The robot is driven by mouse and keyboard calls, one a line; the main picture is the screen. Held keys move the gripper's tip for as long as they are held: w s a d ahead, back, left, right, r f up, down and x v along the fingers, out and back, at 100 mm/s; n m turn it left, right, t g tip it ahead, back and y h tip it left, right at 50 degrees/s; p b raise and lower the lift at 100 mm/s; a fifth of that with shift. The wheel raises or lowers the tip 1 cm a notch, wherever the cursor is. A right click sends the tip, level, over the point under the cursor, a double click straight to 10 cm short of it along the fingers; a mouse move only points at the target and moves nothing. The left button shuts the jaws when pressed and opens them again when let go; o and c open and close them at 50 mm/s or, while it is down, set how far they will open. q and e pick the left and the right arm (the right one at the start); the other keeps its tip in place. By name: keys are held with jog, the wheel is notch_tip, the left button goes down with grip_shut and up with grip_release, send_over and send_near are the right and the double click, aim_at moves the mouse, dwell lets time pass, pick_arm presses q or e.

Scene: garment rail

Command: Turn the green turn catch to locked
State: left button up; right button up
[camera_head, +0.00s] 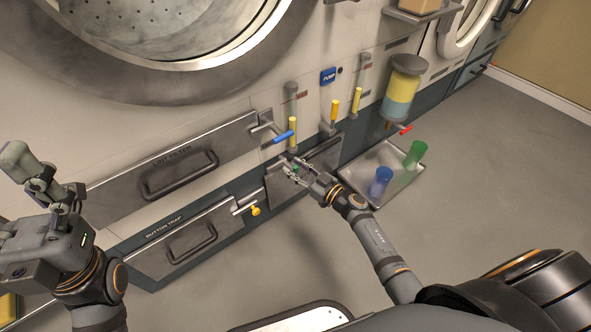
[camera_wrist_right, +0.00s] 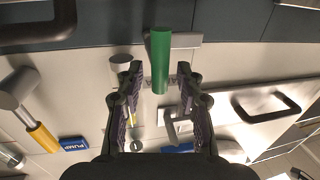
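The green turn catch (camera_head: 295,169) is on the small lower panel (camera_head: 325,155) in the head view, small and partly covered by my right gripper (camera_head: 296,172). In the right wrist view the green handle (camera_wrist_right: 160,62) is a plain green cylinder, standing between the two spread fingers of my right gripper (camera_wrist_right: 160,80). A gap shows on each side of it, so the fingers do not appear to grip it. My left arm's end (camera_head: 45,215) is at the left edge of the head view, far from the catch; its finger opening is unclear.
Drawers labelled lint filter (camera_head: 165,165) and button trap (camera_head: 185,240) lie left of the panel. A metal tray (camera_head: 352,172) with blue and green cups stands to the right.

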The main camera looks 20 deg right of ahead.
jog(key=shift+w, duration=0.1)
grip_shut()
jog(key=shift+a, duration=0.1)
dwell(0.6)
